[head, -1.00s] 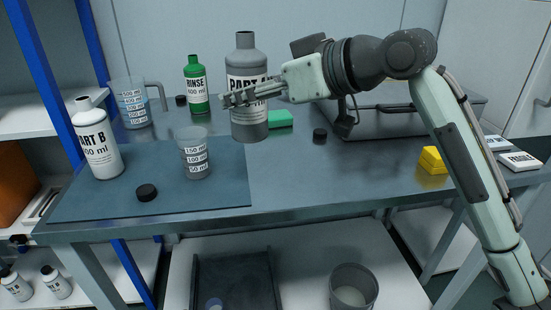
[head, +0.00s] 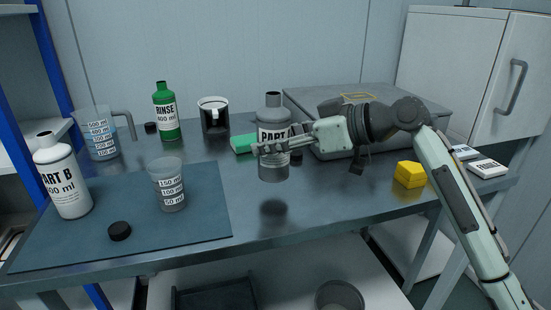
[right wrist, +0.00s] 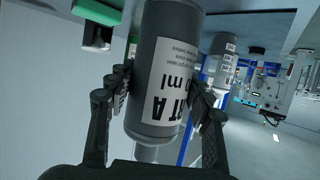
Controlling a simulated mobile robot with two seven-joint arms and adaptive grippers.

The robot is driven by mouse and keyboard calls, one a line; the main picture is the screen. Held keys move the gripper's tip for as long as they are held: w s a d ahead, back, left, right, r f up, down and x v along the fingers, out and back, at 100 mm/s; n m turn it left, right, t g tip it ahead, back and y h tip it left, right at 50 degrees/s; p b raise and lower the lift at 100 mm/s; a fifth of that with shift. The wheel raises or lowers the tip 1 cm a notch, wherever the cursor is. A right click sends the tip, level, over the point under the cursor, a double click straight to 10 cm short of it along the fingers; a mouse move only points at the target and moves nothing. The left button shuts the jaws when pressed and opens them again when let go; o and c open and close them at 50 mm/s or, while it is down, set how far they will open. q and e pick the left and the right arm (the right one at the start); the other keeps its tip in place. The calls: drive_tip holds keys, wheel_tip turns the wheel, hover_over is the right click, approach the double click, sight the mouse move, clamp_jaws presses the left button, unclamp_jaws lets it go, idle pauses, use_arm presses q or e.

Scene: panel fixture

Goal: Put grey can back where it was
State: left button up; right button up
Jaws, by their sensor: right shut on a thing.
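The grey can is a grey bottle (head: 273,170) with a white label reading PART A and an open-looking neck. My right gripper (head: 262,148) is shut on its middle, coming from the right. The bottle is upright and held above the table, with a dark patch on the tabletop below it. In the right wrist view the bottle (right wrist: 165,65) sits between both fingers (right wrist: 163,98), its label partly covered. My left gripper does not show.
A green block (head: 243,143), dark mug (head: 213,120) and green RINSE bottle (head: 167,118) stand behind. A grey case (head: 400,105) is at back right, a yellow block (head: 410,174) at right. The mat (head: 120,205) holds a white PART B bottle (head: 62,182), beaker (head: 169,190) and black cap (head: 119,231).

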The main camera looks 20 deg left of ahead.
sight(288, 157)
wheel_tip(288, 157, down, 4)
drive_tip(key=shift+r, duration=0.1)
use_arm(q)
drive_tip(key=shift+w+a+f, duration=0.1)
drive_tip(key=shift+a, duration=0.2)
use_arm(e)
drive_tip(key=shift+f, duration=0.2)
drive_tip(key=o, duration=1.4)
drive_tip(key=shift+o, duration=0.4)
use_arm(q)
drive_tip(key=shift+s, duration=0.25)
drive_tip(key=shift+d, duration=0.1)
